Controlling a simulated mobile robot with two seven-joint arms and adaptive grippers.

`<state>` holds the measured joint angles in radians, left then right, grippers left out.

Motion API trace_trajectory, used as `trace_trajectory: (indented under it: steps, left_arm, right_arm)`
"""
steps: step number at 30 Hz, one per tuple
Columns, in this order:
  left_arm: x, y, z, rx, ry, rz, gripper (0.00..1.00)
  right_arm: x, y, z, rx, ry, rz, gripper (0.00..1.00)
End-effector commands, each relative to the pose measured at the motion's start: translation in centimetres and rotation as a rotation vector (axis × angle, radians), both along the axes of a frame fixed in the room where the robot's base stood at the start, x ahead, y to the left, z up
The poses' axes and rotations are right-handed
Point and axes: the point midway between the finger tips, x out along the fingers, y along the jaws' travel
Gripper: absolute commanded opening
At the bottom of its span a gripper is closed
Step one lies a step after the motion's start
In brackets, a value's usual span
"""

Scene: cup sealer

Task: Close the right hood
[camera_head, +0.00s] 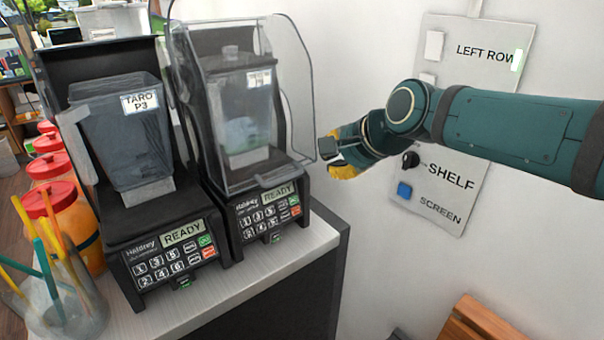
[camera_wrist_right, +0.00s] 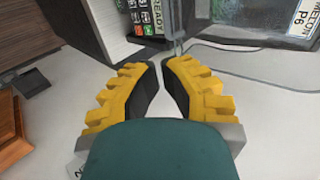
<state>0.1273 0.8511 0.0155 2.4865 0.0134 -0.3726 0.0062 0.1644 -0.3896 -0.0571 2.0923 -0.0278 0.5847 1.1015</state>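The right hood (camera_head: 285,85) is a clear cover on the right blender. In the head view it reaches down over the front of the blender's jug (camera_head: 240,120), with its lower front edge just above the keypad. I cannot tell whether it is fully seated. My right gripper (camera_head: 330,155), with yellow fingers, is just right of the hood, apart from it as far as I can see. In the wrist view its fingertips (camera_wrist_right: 161,68) nearly meet with nothing between them. The hood's clear edge (camera_wrist_right: 178,40) shows just beyond the tips. My left gripper is out of view.
The left blender (camera_head: 125,140), labelled TARO P3, stands close beside the right one. Jars with red lids (camera_head: 65,205) and a cup of straws (camera_head: 60,300) are at the left. A wall panel (camera_head: 450,200) is behind my right arm. The counter ends right of the blenders.

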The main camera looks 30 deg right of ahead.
Motion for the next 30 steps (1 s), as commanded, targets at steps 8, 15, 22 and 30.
trace_trajectory:
  steps: [8,15,22,30]
  left_arm:
    - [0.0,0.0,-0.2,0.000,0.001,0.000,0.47]
    - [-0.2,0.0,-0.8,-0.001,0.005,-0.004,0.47]
    - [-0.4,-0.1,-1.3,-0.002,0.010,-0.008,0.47]
    - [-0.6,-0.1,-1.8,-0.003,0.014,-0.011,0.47]
  right_arm:
    - [0.5,-0.1,0.0,0.015,-0.012,-0.016,0.00]
    - [3.9,0.2,-3.1,0.015,-0.010,-0.016,0.00]
    - [7.1,0.6,-6.1,0.013,-0.010,-0.015,0.00]
    - [9.5,0.7,-7.9,0.012,-0.015,-0.016,0.00]
